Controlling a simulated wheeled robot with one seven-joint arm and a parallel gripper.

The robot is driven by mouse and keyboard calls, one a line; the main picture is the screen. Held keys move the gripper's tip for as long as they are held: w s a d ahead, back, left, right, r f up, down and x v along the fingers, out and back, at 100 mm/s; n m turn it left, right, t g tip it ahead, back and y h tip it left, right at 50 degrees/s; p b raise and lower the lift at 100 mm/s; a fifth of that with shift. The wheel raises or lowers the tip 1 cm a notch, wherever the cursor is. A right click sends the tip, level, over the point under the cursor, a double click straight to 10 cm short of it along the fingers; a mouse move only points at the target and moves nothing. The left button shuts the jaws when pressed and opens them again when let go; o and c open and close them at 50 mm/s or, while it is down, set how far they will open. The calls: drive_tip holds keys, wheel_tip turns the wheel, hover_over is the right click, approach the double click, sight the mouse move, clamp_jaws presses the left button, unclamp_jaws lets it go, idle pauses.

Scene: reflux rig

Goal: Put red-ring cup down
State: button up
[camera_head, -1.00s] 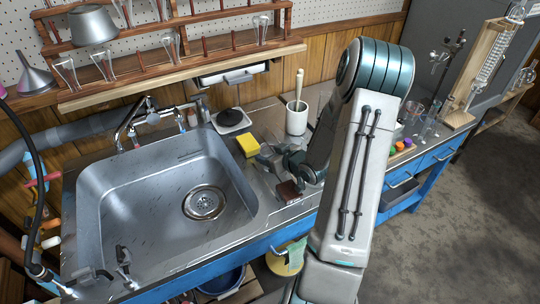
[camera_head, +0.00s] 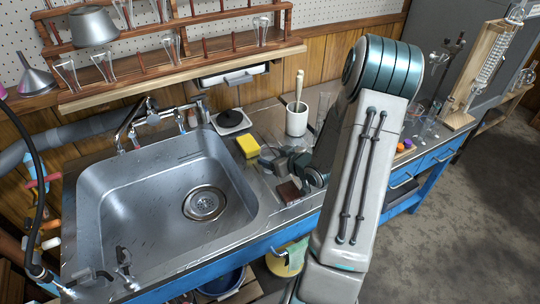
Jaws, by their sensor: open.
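My gripper (camera_head: 268,157) is low over the counter to the right of the sink, just right of the yellow sponge (camera_head: 248,147). Its jaws are open, small and dark in this view, and partly hard to make out against the metal counter. I cannot make out a red-ring cup; it may be hidden by my arm or too faint and clear to see. A dark brown block (camera_head: 288,191) lies on the counter just in front of the gripper.
The steel sink (camera_head: 150,220) is to the left. A white pot with a pestle (camera_head: 297,119) and a white-based stand (camera_head: 231,119) are behind the gripper. A glass cylinder (camera_head: 324,108) stands beside my arm. More glassware (camera_head: 428,128) is farther right.

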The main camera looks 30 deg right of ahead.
drive_tip(key=v, duration=1)
drive_tip(key=shift+f+p, duration=0.1)
drive_tip(key=shift+p, duration=0.3)
drive_tip(key=shift+w, duration=0.1)
